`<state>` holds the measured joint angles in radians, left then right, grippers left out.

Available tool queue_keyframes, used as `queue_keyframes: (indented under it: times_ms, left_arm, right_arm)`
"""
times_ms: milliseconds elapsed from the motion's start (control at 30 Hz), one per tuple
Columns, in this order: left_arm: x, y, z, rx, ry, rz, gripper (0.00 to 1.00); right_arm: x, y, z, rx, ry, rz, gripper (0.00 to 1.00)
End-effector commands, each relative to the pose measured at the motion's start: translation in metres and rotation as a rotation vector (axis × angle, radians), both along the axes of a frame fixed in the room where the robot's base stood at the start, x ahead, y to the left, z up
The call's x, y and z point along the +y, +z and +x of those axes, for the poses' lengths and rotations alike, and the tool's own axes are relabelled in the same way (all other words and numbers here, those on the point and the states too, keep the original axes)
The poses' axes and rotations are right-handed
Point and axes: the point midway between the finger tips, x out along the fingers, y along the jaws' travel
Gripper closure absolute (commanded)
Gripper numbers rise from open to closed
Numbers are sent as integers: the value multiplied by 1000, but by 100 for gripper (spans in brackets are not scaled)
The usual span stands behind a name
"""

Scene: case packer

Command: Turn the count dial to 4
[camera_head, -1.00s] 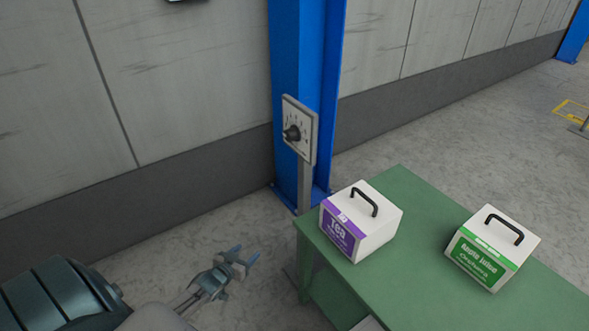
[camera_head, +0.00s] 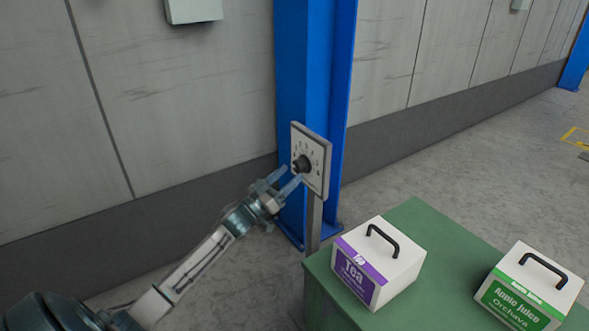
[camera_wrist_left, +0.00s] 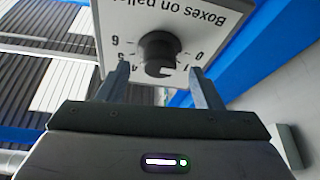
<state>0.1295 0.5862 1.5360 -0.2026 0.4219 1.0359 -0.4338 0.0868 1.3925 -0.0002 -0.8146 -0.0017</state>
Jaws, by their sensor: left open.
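The count dial is a black round knob (camera_head: 301,163) on a pale square panel (camera_head: 318,160) on a post by the blue column. In the left wrist view the knob (camera_wrist_left: 160,52) shows upside down on the panel (camera_wrist_left: 120,22), with printed numbers around it and the words "Boxes on pallet". A white mark on the knob's edge lies near the 1. My left gripper (camera_head: 291,178) is open, its fingertips just in front of the knob. In the wrist view the fingers (camera_wrist_left: 159,78) stand either side of the knob's lower part. Contact cannot be told. My right gripper is out of view.
A green table (camera_head: 420,225) stands at the lower right. It carries a white box with a purple Tea label (camera_head: 400,272) and a white box with a green Apple Juice label (camera_head: 555,292). The blue column (camera_head: 304,70) rises behind the panel.

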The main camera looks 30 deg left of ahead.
Motion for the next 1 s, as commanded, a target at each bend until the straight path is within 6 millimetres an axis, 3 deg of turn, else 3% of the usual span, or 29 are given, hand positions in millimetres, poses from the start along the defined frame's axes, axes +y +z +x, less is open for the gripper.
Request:
queue_keyframes:
  times_ms: [233, 600, 833, 1000]
  left_arm:
    - [-7, 11, 24, 0, 1, -2, 41]
    - [-9, 11, 28, 1, 1, 0, 41]
    - [-9, 11, 28, 1, 1, 0, 85]
    - [-8, 11, 28, -1, 1, 5, 85]
  right_arm:
    - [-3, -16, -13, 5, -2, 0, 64]
    - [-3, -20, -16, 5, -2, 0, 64]
    - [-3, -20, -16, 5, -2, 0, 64]
    - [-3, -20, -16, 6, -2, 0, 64]
